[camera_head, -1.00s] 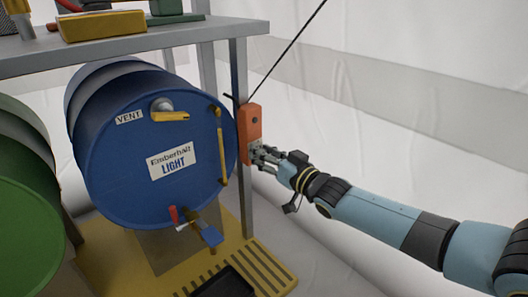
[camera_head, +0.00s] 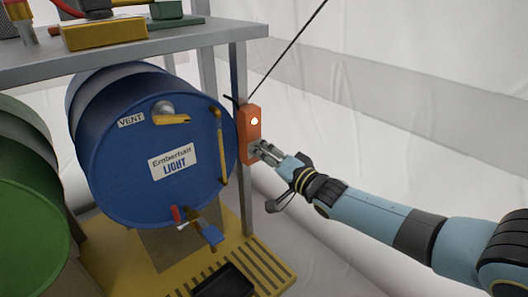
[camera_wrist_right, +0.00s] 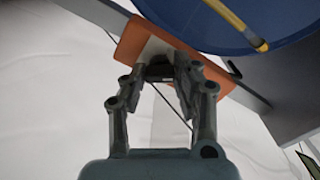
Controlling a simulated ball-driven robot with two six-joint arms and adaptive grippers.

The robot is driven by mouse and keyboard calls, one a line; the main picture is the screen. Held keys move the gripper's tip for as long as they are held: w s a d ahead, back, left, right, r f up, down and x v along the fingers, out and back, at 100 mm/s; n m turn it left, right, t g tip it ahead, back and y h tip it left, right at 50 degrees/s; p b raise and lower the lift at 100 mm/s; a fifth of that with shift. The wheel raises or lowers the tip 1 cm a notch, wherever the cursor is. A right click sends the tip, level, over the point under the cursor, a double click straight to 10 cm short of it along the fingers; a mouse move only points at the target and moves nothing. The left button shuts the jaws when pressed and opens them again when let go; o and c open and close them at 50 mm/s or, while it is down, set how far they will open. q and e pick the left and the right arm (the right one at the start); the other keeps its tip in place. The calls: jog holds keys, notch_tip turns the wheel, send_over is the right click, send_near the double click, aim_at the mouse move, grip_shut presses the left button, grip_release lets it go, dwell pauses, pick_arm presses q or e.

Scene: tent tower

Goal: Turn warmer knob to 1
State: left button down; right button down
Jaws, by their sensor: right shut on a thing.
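The warmer is an orange box (camera_head: 249,128) fixed on the grey post right of the blue drum. A small light (camera_head: 254,121) on its face glows pale orange. My right gripper (camera_head: 255,151) is at the lower part of the box face. In the right wrist view, the gripper (camera_wrist_right: 160,75) has its fingertips at a pale plate on the orange box (camera_wrist_right: 133,42), shut on a small dark piece that appears to be the knob (camera_wrist_right: 159,71). The fingers mostly hide it, and I cannot read any number marks. My left gripper is not in view.
The blue drum (camera_head: 135,165) with yellow handles is close on the left of the box. A grey shelf (camera_head: 150,47) runs above it. A green drum (camera_head: 25,210) stands at far left. Free room lies right, before the white tent wall (camera_head: 400,90).

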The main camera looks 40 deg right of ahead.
jog(key=shift+f+m, duration=0.1)
jog(key=shift+m, duration=0.3)
jog(key=shift+s, duration=0.1)
jog(key=c, duration=1)
grip_release()
jog(key=s+d, duration=0.1)
jog(key=s, duration=1.1)
